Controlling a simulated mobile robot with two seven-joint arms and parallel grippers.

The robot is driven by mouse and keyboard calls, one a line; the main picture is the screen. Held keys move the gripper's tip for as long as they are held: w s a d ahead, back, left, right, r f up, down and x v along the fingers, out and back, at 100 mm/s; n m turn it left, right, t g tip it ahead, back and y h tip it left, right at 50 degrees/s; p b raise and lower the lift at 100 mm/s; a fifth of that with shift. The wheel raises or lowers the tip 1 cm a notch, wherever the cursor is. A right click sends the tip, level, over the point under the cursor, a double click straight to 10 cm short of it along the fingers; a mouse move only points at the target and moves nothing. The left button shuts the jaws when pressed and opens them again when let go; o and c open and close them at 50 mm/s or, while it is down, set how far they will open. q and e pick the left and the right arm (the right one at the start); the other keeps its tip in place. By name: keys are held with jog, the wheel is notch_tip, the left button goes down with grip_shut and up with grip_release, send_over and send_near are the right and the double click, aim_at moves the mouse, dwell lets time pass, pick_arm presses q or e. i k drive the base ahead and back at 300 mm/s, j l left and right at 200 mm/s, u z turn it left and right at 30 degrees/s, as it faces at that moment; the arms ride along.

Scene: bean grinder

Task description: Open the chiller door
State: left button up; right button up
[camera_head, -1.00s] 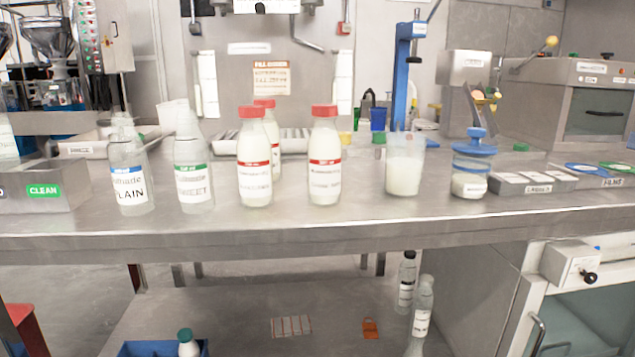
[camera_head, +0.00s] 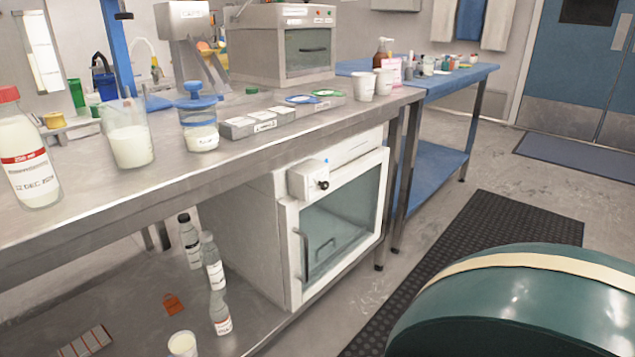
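The chiller (camera_head: 262,215) appears as a white and grey cabinet under the steel bench, now in the middle of the head view. Its front door (camera_head: 343,229) has a white frame around a greenish glass pane and looks shut. A pale bar handle (camera_head: 303,243) is on the left part of the door. A small box with a black knob (camera_head: 322,184) is mounted above the door's left side. Neither of my grippers is in view.
Bottles (camera_head: 215,270) stand on the lower shelf left of the chiller. A steel bench (camera_head: 180,183) with a beaker (camera_head: 129,134) extends above. A large dark green rounded object (camera_head: 515,312) fills the lower right. A black floor mat (camera_head: 470,245) and open floor lie right of the chiller.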

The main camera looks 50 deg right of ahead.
aim_at(296, 295)
jog(key=z, duration=1.7)
jog(key=i+l, duration=0.25)
jog(key=l, duration=0.15)
jog(key=i+l, duration=0.3)
jog(key=i+l+u, duration=0.1)
jog(key=i+l, duration=0.15)
jog(key=l, duration=0.25)
